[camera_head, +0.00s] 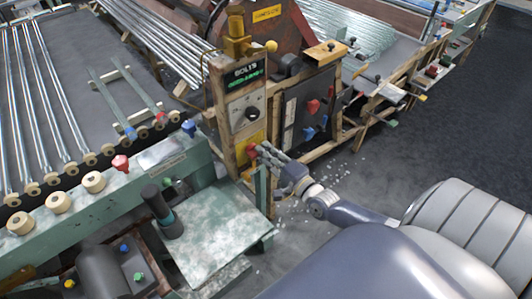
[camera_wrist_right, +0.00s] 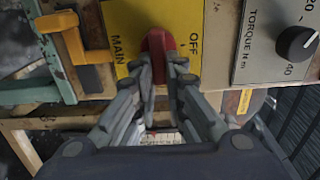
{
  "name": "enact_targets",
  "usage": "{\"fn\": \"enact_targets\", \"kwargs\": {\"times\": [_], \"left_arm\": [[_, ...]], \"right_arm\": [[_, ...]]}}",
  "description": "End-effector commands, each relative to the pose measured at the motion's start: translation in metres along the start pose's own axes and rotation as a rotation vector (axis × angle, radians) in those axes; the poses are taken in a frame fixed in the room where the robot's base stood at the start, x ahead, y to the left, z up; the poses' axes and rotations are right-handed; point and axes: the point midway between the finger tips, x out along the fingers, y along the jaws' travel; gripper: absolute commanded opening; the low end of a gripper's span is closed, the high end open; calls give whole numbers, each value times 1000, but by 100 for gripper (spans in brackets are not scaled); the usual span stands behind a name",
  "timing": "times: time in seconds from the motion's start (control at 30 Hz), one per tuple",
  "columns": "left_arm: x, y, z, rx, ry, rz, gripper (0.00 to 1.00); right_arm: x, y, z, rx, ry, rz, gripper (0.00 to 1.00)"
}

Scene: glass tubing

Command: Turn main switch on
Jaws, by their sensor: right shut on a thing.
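The main switch is a red handle (camera_wrist_right: 157,45) on a yellow plate (camera_wrist_right: 185,17) marked MAIN and OFF, in the right wrist view. In the head view the red handle (camera_head: 252,151) shows low on the wooden post. My right gripper (camera_wrist_right: 160,72) is shut on the red handle, with a finger on each side of it. In the head view my right gripper (camera_head: 262,152) reaches the handle from the right. The ON mark cannot be seen. My left gripper is not in view.
A grey torque plate with a black knob (camera_wrist_right: 296,43) lies right of the switch in the wrist view. An orange lever (camera_wrist_right: 80,38) is at its left. A dark panel with red and blue knobs (camera_head: 309,100) stands beside the post. A green bench (camera_head: 215,232) is in front.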

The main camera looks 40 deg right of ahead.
Motion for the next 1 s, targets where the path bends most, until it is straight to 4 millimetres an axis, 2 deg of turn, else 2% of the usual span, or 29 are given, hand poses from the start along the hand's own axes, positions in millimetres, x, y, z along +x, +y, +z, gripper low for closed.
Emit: {"fn": "enact_targets", "kwargs": {"times": [0.37, 0.4, 0.47, 0.83, 1.0], "left_arm": [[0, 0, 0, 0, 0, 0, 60], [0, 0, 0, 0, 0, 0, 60], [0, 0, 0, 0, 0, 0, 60], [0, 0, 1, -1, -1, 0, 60], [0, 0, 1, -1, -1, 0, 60]], "right_arm": [[0, 1, 0, 8, 0, 3, 0], [0, 1, 0, 8, 0, 3, 18], [0, 1, 0, 7, 0, 2, 32], [-2, 1, 0, 5, 0, 1, 32], [-17, 1, 0, 5, -1, 3, 32]]}}
